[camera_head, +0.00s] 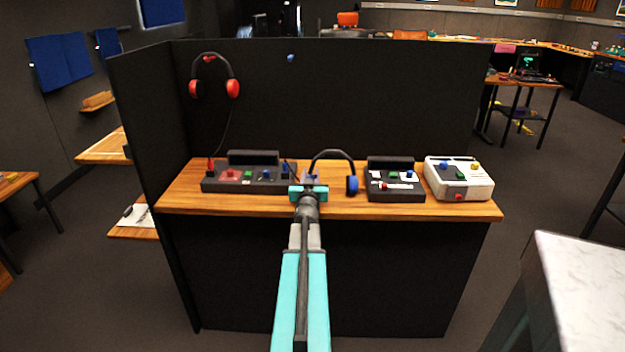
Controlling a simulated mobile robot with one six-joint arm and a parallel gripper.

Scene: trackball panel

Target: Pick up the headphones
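A pair of black headphones with blue ear pads (352,185) stands on the wooden desk, its band arching up. Its left ear cup is mostly hidden by my gripper. A second pair, black with red ear cups (232,88), hangs on the dark partition at the upper left, with a cord running down to the desk. My gripper (309,186) is at the desk, right at the left side of the blue headphones. It is seen from behind, so I cannot tell whether its fingers touch the headphones or how far apart they are.
The desk (400,208) holds a dark control panel (240,181) on the left, a smaller dark panel (395,182) right of the headphones, and a white panel (459,178) at the right end. A dark partition (400,100) stands behind. A pale tabletop (585,290) is at lower right.

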